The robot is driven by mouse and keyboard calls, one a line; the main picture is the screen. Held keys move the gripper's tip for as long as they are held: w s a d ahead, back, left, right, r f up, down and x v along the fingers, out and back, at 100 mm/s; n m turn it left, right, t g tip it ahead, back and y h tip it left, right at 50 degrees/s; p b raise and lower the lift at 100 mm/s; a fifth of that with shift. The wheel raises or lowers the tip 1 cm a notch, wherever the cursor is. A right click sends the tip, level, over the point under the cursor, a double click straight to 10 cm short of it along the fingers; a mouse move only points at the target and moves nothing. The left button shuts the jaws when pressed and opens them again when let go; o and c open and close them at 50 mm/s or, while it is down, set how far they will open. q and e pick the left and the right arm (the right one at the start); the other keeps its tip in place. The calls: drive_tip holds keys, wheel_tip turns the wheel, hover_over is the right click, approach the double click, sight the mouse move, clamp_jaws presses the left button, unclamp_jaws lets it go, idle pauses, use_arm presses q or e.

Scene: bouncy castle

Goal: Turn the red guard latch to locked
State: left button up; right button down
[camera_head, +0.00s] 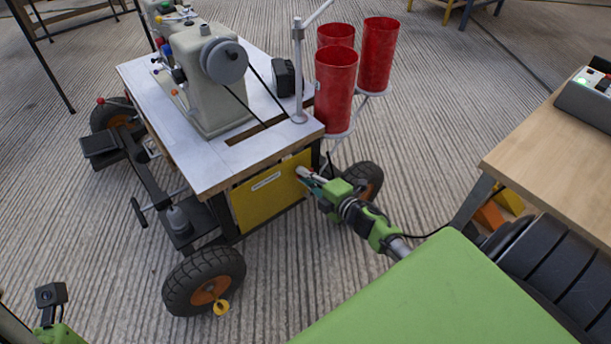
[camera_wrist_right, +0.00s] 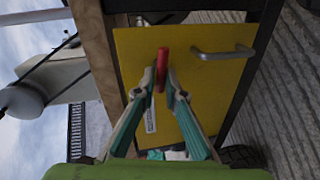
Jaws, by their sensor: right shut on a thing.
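The red guard latch (camera_wrist_right: 163,60) is a short red bar on the yellow guard panel (camera_wrist_right: 130,50) of the sewing machine cart. In the right wrist view it lies about parallel to the long side of the panel's white label. My right gripper (camera_wrist_right: 164,82) has its two fingers on either side of the latch and is shut on it; the fingers hide its lower end. In the head view my right gripper (camera_head: 312,180) reaches the right part of the yellow panel (camera_head: 262,205) and mostly covers the latch. My left gripper's fingers are outside the picture.
A grey bar handle (camera_wrist_right: 222,53) sits on the panel near the latch. The cart's white top (camera_head: 285,115) carries a sewing machine (camera_head: 205,80). Red cylinders (camera_head: 335,90) stand at its right. Cart wheels flank the panel. A wooden table (camera_head: 560,145) is at the right.

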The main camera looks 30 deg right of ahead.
drive_tip(key=shift+f+n, duration=0.1)
drive_tip(key=shift+n, duration=0.3)
idle(0.3)
drive_tip(key=c, duration=2.1)
unclamp_jaws()
drive_tip(key=shift+s, duration=0.1)
drive_tip(key=v, duration=1.1)
drive_tip(key=shift+s+a, duration=0.15)
drive_tip(key=shift+s, duration=0.25)
